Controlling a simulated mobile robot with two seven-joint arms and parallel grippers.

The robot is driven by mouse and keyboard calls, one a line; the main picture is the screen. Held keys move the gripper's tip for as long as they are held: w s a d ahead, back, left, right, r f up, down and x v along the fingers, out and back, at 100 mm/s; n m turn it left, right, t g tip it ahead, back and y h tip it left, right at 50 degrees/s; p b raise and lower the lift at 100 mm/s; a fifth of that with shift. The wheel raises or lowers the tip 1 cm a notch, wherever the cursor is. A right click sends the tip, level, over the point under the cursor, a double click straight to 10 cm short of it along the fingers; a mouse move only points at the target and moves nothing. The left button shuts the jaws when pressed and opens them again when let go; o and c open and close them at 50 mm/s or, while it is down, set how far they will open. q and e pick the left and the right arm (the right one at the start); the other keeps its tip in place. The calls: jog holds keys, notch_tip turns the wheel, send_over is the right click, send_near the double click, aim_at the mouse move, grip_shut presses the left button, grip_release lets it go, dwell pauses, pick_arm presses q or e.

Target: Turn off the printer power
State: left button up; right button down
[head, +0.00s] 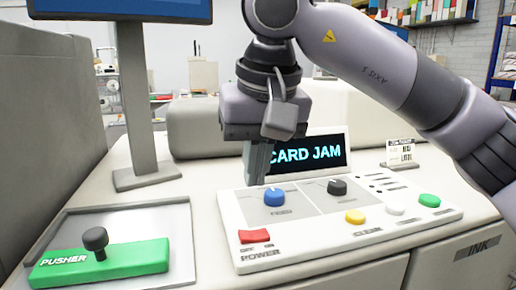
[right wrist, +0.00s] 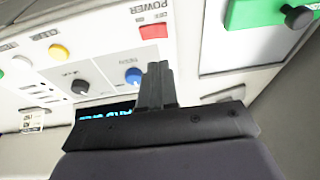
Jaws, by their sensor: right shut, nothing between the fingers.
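The printer's control panel (head: 300,238) is a white slab on the machine top. Its red power switch (head: 254,236), marked POWER, sits at the front left corner. The switch also shows in the right wrist view (right wrist: 153,31). My right gripper (head: 256,182) points down with its fingers together and empty, just behind and left of the blue knob (head: 274,197). In the right wrist view the fingertips (right wrist: 155,66) are beside the blue knob (right wrist: 133,76), with the switch beyond them. Contact with the panel cannot be made out. My left gripper is not in view.
A display (head: 308,155) reading CARD JAM stands behind the panel, partly hidden by my right gripper. A black knob (head: 337,187) and yellow (head: 355,217), white (head: 395,209) and green (head: 429,200) buttons are on the panel. A green pusher (head: 130,258) with a black knob lies left.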

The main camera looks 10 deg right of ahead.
send_over(246, 231)
jog(key=s, duration=0.1)
jog(key=f, duration=0.6)
jog(key=shift+s+d+f, duration=0.2)
jog(key=shift+f, duration=0.05)
jog(key=shift+a+f, duration=0.1)
jog(key=shift+f, duration=0.7)
jog(key=shift+w, duration=0.1)
